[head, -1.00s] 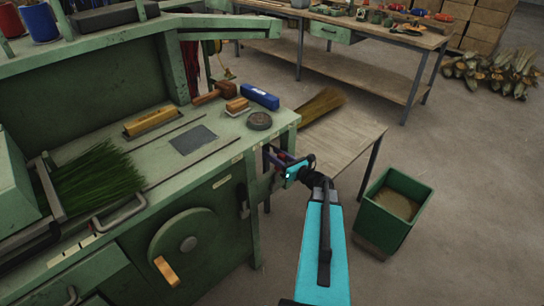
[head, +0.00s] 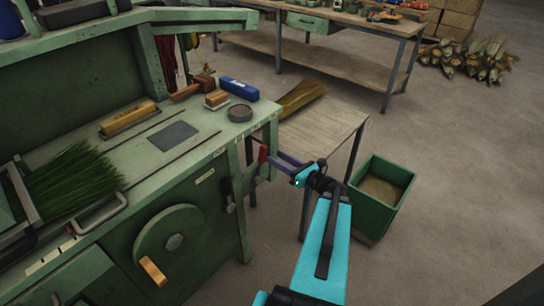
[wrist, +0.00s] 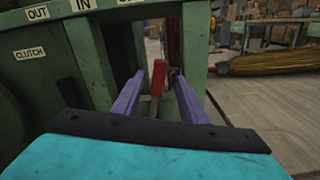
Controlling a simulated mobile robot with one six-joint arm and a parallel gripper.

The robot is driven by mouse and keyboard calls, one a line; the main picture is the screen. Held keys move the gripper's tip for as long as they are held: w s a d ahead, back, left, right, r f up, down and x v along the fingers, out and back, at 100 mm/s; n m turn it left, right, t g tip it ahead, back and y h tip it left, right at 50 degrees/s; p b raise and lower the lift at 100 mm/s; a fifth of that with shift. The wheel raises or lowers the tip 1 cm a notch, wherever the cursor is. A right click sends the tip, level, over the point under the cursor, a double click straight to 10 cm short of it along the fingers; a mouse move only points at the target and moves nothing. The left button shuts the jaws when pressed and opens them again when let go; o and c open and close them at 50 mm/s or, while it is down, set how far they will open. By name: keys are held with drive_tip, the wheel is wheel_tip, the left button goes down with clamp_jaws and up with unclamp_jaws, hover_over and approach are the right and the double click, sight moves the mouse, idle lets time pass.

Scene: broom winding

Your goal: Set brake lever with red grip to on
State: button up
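The brake lever's red grip (head: 263,155) sticks up at the right end of the green machine bench. In the wrist view the red grip (wrist: 158,78) stands roughly upright between my two purple fingers. My gripper (head: 275,159) is open, with its fingers pointing at the lever from the right. In the wrist view there are gaps between the red grip and both fingers of my gripper (wrist: 157,88). The lever's lower part is hidden behind my gripper's dark front edge.
A black-handled lever (head: 229,195) hangs on the machine front. OUT, IN and CLUTCH labels (wrist: 31,53) show on the green panel. A wooden side table (head: 325,130) holding a broom head (head: 301,96) stands behind my arm. A green bin (head: 381,195) stands on the floor at right.

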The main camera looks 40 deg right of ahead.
drive_tip(key=shift+s+d, duration=0.1)
drive_tip(key=shift+s, duration=1.05)
